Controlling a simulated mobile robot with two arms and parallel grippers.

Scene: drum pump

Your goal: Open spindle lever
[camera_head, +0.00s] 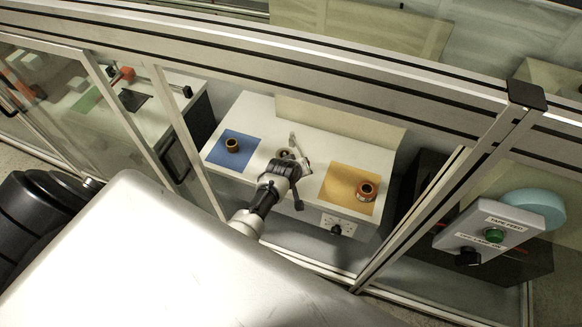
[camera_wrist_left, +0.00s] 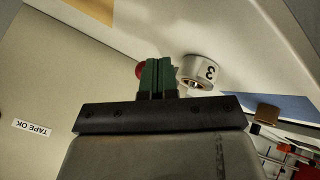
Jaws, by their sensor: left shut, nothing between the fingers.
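In the head view, my left arm reaches through the frame opening to the middle of the white bench (camera_head: 255,112). The wrist covers much of the spindle area, and the lever's position is unclear. My right gripper is not in view.
A blue mat (camera_head: 222,157) with a brown roll (camera_head: 233,145) lies left of my arm. A yellow mat (camera_head: 345,183) with an orange-brown roll (camera_head: 366,190) lies right. Metal rails (camera_head: 330,63) frame the opening. A button panel (camera_head: 488,232) stands at the right.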

